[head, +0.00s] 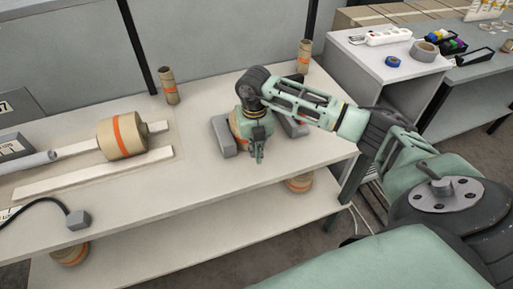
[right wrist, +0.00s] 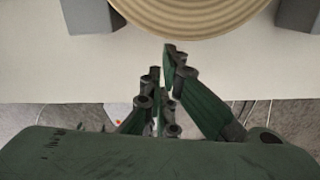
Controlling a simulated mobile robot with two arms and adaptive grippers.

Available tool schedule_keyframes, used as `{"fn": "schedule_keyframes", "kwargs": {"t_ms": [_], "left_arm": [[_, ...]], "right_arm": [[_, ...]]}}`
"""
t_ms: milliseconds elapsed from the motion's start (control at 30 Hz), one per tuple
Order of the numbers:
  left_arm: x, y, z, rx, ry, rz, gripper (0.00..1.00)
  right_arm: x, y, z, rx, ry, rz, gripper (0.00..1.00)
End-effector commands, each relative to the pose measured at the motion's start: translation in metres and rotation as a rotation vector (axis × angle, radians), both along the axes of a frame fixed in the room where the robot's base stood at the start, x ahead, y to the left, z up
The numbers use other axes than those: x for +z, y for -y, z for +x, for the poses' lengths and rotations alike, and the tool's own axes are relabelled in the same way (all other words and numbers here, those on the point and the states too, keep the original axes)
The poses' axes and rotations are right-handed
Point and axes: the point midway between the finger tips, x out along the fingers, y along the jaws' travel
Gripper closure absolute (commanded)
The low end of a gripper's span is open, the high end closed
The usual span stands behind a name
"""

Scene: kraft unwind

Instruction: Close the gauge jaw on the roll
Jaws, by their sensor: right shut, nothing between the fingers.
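The paper roll (head: 235,124) with an orange band stands on the workbench, mostly hidden behind my right arm in the head view. Its wound end (right wrist: 190,14) fills the top of the right wrist view. A grey gauge jaw block (head: 222,137) is on its left, and another grey block (head: 294,126) is on its right, partly covered by my arm. My right gripper (head: 257,156) is shut and empty, in front of the roll. My left gripper is not in view.
A larger banded roll (head: 122,138) lies on pale rails (head: 95,172) at left. Small upright rolls (head: 169,86) stand at the back. A grey block on a cable (head: 77,219) is near the front edge. More rolls (head: 299,184) sit on the lower shelf.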

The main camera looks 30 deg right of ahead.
Motion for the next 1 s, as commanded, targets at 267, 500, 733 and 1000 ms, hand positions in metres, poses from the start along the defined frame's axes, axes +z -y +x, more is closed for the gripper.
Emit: {"fn": "schedule_keyframes", "kwargs": {"t_ms": [267,500,733,1000], "left_arm": [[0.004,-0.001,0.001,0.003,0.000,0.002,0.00],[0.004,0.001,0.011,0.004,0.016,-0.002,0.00],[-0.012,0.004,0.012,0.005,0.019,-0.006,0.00],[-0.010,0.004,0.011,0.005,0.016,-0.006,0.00]], "right_arm": [[0.000,0.004,0.010,0.001,0.000,-0.001,1.00],[0.000,0.004,0.010,0.000,0.000,-0.001,1.00],[-0.003,0.009,0.023,-0.001,0.002,0.000,1.00],[0.000,0.010,0.025,0.000,0.000,0.000,1.00]]}}
